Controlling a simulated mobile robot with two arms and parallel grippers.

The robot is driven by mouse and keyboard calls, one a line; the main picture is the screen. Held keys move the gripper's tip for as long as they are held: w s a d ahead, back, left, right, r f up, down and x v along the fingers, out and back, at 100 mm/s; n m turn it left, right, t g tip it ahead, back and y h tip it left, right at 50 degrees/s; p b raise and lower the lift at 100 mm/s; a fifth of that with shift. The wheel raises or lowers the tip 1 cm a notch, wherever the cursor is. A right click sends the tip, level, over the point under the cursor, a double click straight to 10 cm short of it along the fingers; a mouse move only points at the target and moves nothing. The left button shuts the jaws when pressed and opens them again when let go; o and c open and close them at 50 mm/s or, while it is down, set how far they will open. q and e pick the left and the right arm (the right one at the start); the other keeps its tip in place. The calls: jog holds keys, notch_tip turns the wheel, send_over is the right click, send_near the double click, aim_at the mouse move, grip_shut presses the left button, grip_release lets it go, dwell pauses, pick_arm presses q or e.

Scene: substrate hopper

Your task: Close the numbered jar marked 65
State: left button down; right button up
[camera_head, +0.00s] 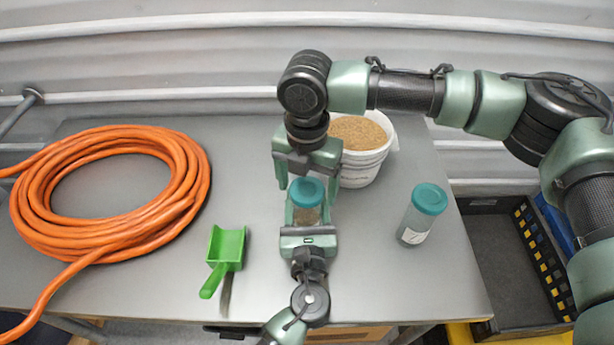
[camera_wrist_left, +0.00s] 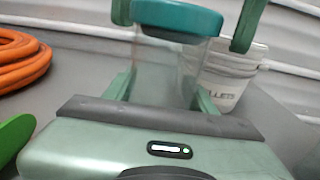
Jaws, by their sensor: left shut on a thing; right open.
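A clear jar (camera_head: 307,215) with a teal lid (camera_head: 306,191) on its top stands at the table's middle; no number shows on it. My left gripper (camera_head: 305,224), reaching in from the front, is shut on the jar's body. My right gripper (camera_head: 307,187) comes down from above, open, with one finger on each side of the lid. In the left wrist view the jar (camera_wrist_left: 160,65) is between the left fingers, and the lid (camera_wrist_left: 178,17) is between the right gripper's fingertips. Whether the lid is fully tight cannot be told.
A second teal-lidded jar (camera_head: 419,218) with a white label, its mark unreadable, stands to the right. A white bucket (camera_head: 364,172) of pellets is behind the grippers. A green scoop (camera_head: 225,250) and a coiled orange hose (camera_head: 190,190) lie to the left. A dark crate (camera_head: 500,265) is beyond the right edge.

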jog(key=c, duration=1.5)
jog(key=m, duration=1.1)
jog(key=shift+s, duration=0.1)
jog(key=m, duration=1)
jog(key=o, duration=1.7)
jog(key=shift+c, duration=0.2)
notch_tip(320, 180, up, 12)
